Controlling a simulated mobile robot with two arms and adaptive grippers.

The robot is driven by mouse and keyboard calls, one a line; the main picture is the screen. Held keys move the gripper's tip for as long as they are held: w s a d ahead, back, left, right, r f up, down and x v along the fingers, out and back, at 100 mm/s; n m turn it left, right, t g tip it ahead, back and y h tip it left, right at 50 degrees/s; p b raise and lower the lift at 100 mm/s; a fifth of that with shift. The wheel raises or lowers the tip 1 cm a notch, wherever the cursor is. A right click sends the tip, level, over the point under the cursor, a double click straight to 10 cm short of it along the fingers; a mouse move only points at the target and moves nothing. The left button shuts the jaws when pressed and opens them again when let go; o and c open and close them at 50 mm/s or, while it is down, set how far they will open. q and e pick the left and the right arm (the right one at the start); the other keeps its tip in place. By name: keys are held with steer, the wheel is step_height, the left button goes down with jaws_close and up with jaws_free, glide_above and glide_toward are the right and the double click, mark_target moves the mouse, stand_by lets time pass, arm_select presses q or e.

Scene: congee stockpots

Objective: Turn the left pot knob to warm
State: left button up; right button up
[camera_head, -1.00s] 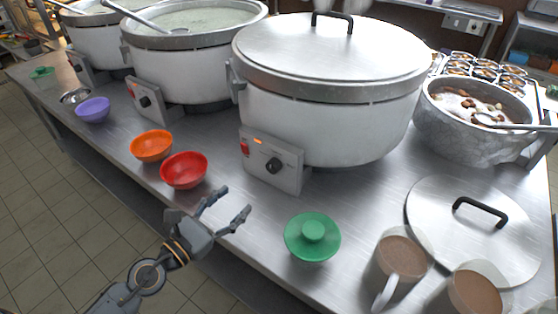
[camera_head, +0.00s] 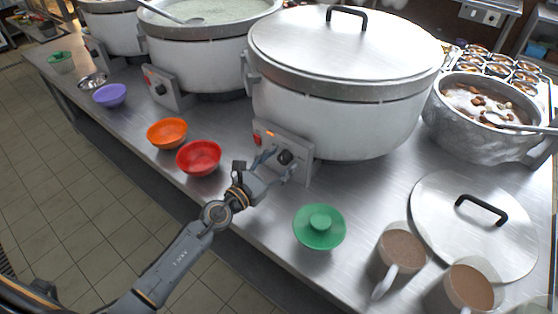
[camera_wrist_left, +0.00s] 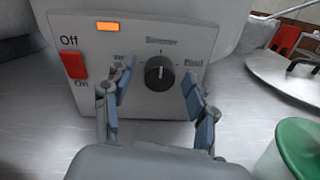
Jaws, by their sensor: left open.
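The large white lidded pot (camera_head: 335,115) has a control panel (camera_head: 303,149) with a black knob (camera_head: 285,157). In the left wrist view the knob (camera_wrist_left: 160,73) has its white mark pointing up toward "Simmer". "Boil" is printed on the right; the label on the left is mostly covered by a finger. A red switch (camera_wrist_left: 74,64) and a lit orange lamp (camera_wrist_left: 108,27) are on the panel. My left gripper (camera_wrist_left: 159,82) is open, one finger on each side of the knob, with gaps visible. My right gripper is not in view.
Two more white pots, a middle one (camera_head: 205,60) and a far-left one (camera_head: 115,27), stand further left. Red (camera_head: 199,158) and orange (camera_head: 166,134) bowls sit left of my gripper. A green lidded bowl (camera_head: 319,228), mugs and a loose lid (camera_head: 440,215) are at the right.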

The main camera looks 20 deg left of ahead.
arm_select(q)
steer(key=shift+c, duration=0.4)
steer(key=c, duration=1.1)
steer(key=shift+n, duration=0.4)
steer(key=shift+o, duration=0.2)
steer(key=n, duration=0.6)
steer(key=shift+a+n, duration=0.1)
steer(key=shift+n, duration=0.3)
steer(key=n, duration=0.6)
steer(key=shift+f+n+t+p, duration=0.15)
steer(key=shift+n+t+p, duration=0.15)
steer(key=shift+p, duration=0.1)
steer(key=o, duration=1.1)
